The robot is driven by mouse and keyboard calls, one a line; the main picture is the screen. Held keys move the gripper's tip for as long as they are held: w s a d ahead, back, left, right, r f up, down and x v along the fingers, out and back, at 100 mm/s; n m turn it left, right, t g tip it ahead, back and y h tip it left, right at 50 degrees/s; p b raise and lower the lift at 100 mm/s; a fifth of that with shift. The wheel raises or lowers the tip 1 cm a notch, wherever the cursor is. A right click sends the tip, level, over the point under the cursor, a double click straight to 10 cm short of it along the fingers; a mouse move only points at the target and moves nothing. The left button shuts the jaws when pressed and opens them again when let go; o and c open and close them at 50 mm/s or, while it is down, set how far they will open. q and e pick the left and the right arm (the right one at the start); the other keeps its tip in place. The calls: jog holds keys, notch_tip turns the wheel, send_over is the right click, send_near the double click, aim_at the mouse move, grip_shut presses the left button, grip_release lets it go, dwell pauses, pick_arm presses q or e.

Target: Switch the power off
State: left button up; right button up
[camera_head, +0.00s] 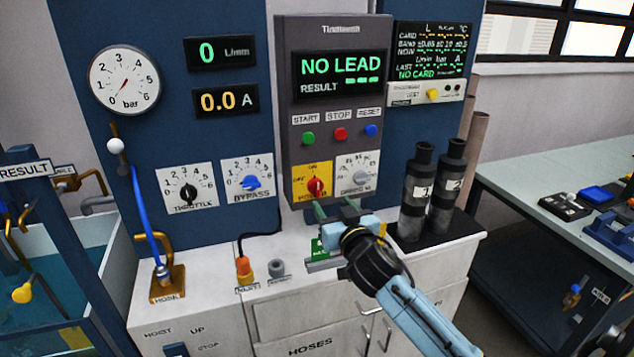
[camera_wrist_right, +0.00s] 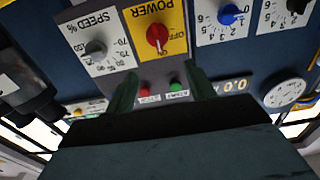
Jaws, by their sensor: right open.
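The power switch is a red knob (camera_head: 315,186) on a yellow plate (camera_head: 299,184) low on the grey control box. It also shows in the upside-down right wrist view (camera_wrist_right: 157,37), on its yellow plate marked POWER (camera_wrist_right: 176,14). The knob's pale mark seems to point at the ON label. My right gripper (camera_head: 334,208) is open and empty, just below and in front of the plate. In the right wrist view its two fingertips (camera_wrist_right: 162,82) stand apart, the knob showing between and beyond them, not touched. My left gripper is not in view.
A grey speed knob (camera_head: 361,177) sits right beside the power plate. Green (camera_head: 308,137), red (camera_head: 340,134) and blue (camera_head: 371,130) buttons are above it. Two dark cylinders (camera_head: 416,190) stand on the counter right of my gripper. The screen (camera_head: 341,75) reads NO LEAD.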

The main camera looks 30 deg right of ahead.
aim_at(318, 184)
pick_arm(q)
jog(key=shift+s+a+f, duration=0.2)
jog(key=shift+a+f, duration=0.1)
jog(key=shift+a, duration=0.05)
pick_arm(e)
jog(key=x, duration=1.1)
jog(key=shift+w, duration=0.3)
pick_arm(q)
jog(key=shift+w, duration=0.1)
pick_arm(e)
jog(key=c, duration=1)
